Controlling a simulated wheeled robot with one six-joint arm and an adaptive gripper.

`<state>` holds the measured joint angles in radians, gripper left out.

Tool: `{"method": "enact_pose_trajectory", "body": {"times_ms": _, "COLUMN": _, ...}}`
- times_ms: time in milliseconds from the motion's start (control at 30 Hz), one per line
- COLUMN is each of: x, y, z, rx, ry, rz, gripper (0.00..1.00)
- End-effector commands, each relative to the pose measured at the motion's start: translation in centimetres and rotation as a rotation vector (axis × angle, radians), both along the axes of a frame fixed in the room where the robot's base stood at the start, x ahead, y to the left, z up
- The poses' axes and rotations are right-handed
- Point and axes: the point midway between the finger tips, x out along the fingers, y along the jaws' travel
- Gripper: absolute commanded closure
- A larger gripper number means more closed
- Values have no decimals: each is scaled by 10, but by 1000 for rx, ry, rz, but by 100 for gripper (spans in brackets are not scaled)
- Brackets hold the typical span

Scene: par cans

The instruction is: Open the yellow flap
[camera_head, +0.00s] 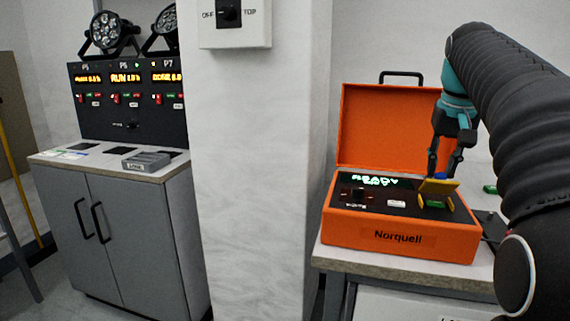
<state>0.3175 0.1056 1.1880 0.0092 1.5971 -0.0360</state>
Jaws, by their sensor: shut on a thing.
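The yellow flap (439,186) is on the right part of the panel of an orange case labelled Norquell (398,238). The flap stands tilted up, with a green part (435,204) showing below it and another yellow part to its right. My gripper (442,168) comes down from above, shut on the flap's upper edge; the exact contact is small and hard to see. The case's orange lid (385,128) stands open behind the panel, and the display (375,182) reads READY.
The case stands on a light table (400,271). A white wall column (255,150) with a switch box (234,22) divides the view. At left, a grey cabinet (125,225) carries a black control panel (128,100) and stage lights.

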Motion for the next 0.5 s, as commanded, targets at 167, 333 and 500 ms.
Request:
{"method": "enact_pose_trajectory", "body": {"times_ms": 167, "x": 2, "y": -1, "z": 0, "rx": 0, "ry": 0, "rz": 0, "gripper": 86}}
{"method": "enact_pose_trajectory", "body": {"times_ms": 333, "x": 7, "y": -2, "z": 0, "rx": 0, "ry": 1, "rz": 0, "gripper": 86}}
{"method": "enact_pose_trajectory", "body": {"times_ms": 500, "x": 11, "y": -3, "z": 1, "rx": 0, "ry": 1, "rz": 0, "gripper": 86}}
